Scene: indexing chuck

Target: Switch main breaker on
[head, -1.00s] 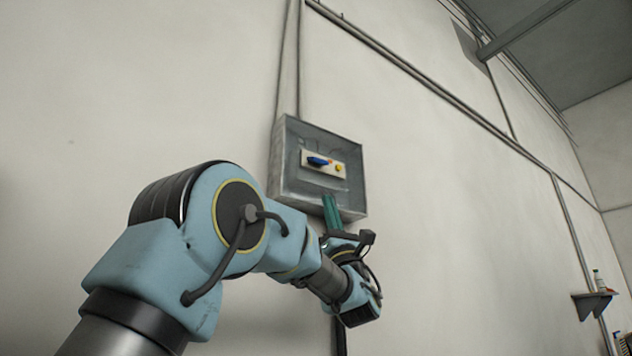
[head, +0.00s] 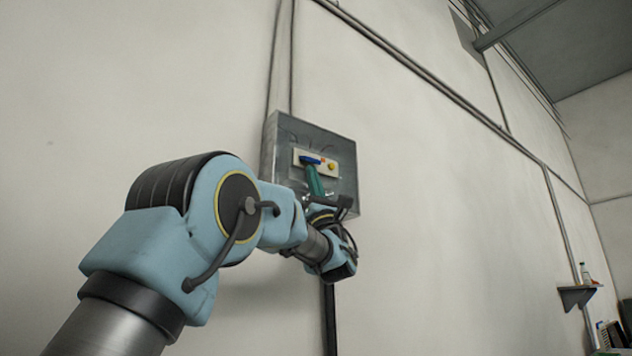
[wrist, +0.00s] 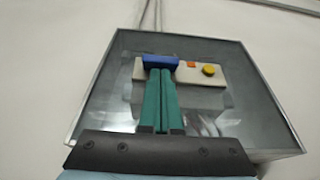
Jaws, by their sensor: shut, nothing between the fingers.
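A grey metal breaker box (head: 345,147) is mounted on the wall, with a pale switch plate (head: 300,154) on its front. A blue switch handle (head: 311,160) sits on the left part of the plate. In the wrist view the blue handle (wrist: 160,62) lies crosswise. My gripper (head: 310,168), with green fingers, is shut and empty. Its fingertips (wrist: 160,72) are right at the lower edge of the handle; I cannot tell whether they touch it. The fingers hide part of the plate below the handle.
A yellow round button (wrist: 208,70) and a small orange part (wrist: 191,64) sit on the plate, right of the handle. Conduits run up the wall above the box. A small shelf (head: 577,297) is on the wall far right. The wall around the box is clear.

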